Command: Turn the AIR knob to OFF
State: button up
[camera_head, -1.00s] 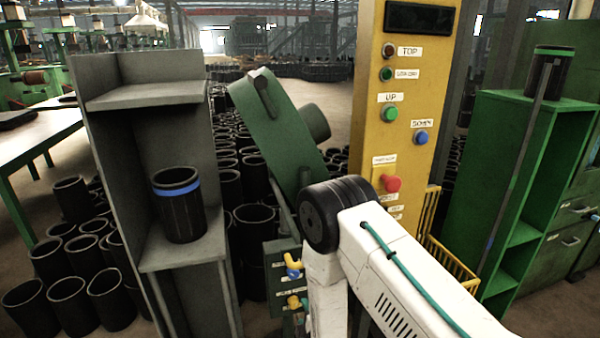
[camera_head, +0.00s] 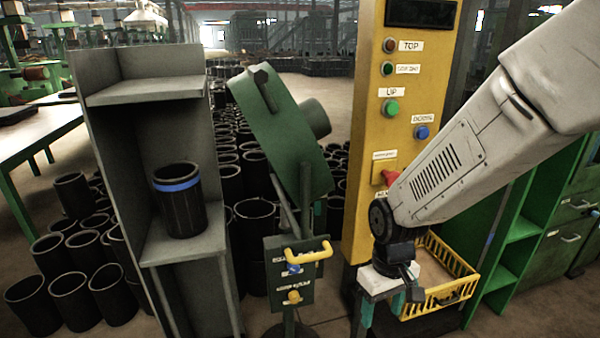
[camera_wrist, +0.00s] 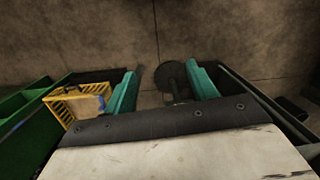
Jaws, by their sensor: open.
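A small dark green control box (camera_head: 290,278) stands on a post at the lower middle of the head view. It carries a yellow handle (camera_head: 310,252), a blue knob (camera_head: 294,268) and a yellow knob (camera_head: 293,296). Its labels are too small to read, so I cannot tell which knob is AIR. My gripper (camera_head: 391,312) points down to the right of the box, apart from it. In the wrist view its teal fingers (camera_wrist: 161,72) are spread with nothing between them; the knobs cannot be made out there.
A yellow panel column (camera_head: 398,145) with buttons stands behind my gripper. A yellow basket (camera_head: 437,303) is to its right. A grey shelf (camera_head: 182,250) with a blue-banded black sleeve (camera_head: 179,210) stands left of the box. A round base (camera_wrist: 172,76) is on the floor.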

jog(key=s+d+r+m+t, duration=0.1)
jog(key=s+d+r+m, duration=0.1)
jog(key=s+d+r, duration=0.3)
jog(key=s+d+r+m+t, duration=0.1)
jog(key=s+d+r, duration=0.4)
jog(key=s+r, duration=0.5)
jog(key=shift+s+r+m+t, duration=0.35)
jog(key=shift+r+m, duration=0.55)
jog(key=shift+r, duration=1.25)
jog(key=shift+d, duration=0.1)
